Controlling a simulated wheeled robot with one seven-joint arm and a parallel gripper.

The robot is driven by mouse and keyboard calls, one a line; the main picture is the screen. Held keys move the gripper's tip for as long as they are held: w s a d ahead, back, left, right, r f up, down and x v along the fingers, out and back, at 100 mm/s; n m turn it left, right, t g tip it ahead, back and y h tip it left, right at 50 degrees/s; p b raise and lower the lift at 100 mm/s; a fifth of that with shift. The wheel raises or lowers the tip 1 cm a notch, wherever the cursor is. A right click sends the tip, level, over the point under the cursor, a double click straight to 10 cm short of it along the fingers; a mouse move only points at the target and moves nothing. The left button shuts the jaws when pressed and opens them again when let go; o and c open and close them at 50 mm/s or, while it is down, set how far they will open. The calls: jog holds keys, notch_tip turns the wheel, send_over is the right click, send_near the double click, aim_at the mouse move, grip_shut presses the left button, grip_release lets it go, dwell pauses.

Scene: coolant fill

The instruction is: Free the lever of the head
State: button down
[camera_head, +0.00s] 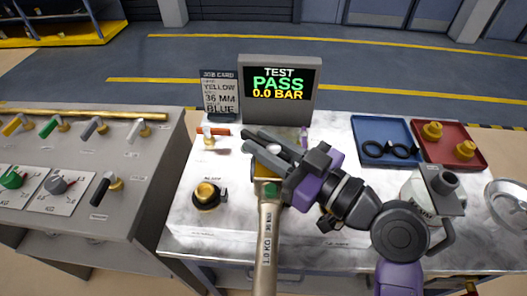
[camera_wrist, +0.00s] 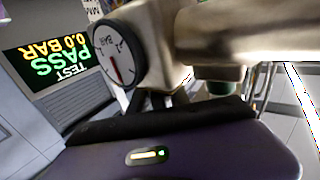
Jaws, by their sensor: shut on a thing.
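My gripper is shut on the head there; the jaws hide which part is gripped. In the wrist view, the head's pale body (camera_wrist: 240,35) fills the top right, with a round dial gauge (camera_wrist: 119,55) and a dark green part below it. The dark jaws lie just below. I cannot make out the lever clearly.
The screen (camera_head: 279,84) reads TEST PASS 0.0 BAR beside a job card (camera_head: 220,92). A brass-topped fitting (camera_head: 206,194) stands left. Blue (camera_head: 367,124) and red (camera_head: 474,133) trays and a white jug (camera_head: 416,188) stand right. A grey panel (camera_head: 88,190) with several coloured handles adjoins the bench.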

aim_at(289, 162)
jog(key=shift+m+t+h, duration=0.3)
jog(key=shift+t, duration=0.1)
jog(key=c, duration=1.3)
grip_release()
jog(key=shift+o, duration=0.2)
jog(key=shift+d, duration=0.1)
jog(key=b+v, duration=0.1)
jog(key=v, duration=0.5)
jog(key=shift+s+d+b, duration=0.2)
jog(key=shift+d+b, duration=0.1)
jog(key=shift+b, duration=0.05)
jog(key=shift+s+d, duration=0.3)
jog(key=shift+s, duration=0.05)
jog(key=shift+c, duration=0.4)
